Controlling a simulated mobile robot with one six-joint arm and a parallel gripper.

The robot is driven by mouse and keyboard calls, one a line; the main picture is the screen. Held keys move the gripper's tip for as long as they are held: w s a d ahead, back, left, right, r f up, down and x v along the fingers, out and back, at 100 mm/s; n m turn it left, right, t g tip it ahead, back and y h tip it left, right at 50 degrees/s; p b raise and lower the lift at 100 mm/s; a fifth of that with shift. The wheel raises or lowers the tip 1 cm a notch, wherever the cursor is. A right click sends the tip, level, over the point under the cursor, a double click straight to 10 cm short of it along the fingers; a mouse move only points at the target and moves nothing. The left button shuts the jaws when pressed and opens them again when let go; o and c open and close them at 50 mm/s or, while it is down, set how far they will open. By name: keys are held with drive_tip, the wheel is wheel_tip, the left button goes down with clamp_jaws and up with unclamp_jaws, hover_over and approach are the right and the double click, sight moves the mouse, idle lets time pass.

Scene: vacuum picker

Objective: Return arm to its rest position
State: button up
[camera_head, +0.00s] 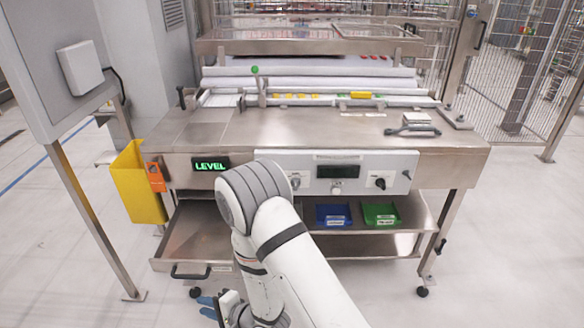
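My white arm with its grey joint cap rises in front of the machine and bends back down toward the bottom of the picture. My gripper (207,307) is low, at the bottom edge left of centre, above the floor and in front of the open drawer (195,240). Its blue fingertips point left. They are small and partly cut off, so I cannot tell whether they are open or shut. I see nothing clearly held in them.
The steel machine table (270,130) stands ahead, with a control panel (340,172) on its front. A blue bin (333,215) and a green bin (381,215) sit on the lower shelf. A yellow bin (137,187) hangs at left. Floor at right is clear.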

drive_tip(key=w+d+r+n+t+h+p, duration=0.1)
drive_tip(key=w+d+r+n+h+p, duration=0.1)
drive_tip(key=w+d+r+h, duration=0.4)
drive_tip(key=w+d+r+n+t+h+p, duration=0.1)
drive_tip(key=w+d+r+n+p, duration=0.1)
drive_tip(key=w+d+r, duration=0.55)
drive_tip(key=s+d+r+n+g+h+p, duration=0.1)
drive_tip(key=s+d+r+n+h+p, duration=0.3)
drive_tip(key=d+r, duration=1)
drive_tip(key=s+d+r+g+p, duration=0.1)
drive_tip(key=s+d+r, duration=0.2)
drive_tip(key=s, duration=0.3)
drive_tip(key=s+d+r+g+h, duration=0.1)
drive_tip(key=s+d+r, duration=0.2)
drive_tip(key=s+r, duration=0.2)
drive_tip(key=s+d+r+g+h+p, duration=0.1)
drive_tip(key=s+d+r+g, duration=0.1)
drive_tip(key=s, duration=0.6)
drive_tip(key=shift+s+d+r+n+p, duration=0.2)
drive_tip(key=shift+d+r+n+p, duration=0.15)
drive_tip(key=shift+d+r, duration=0.6)
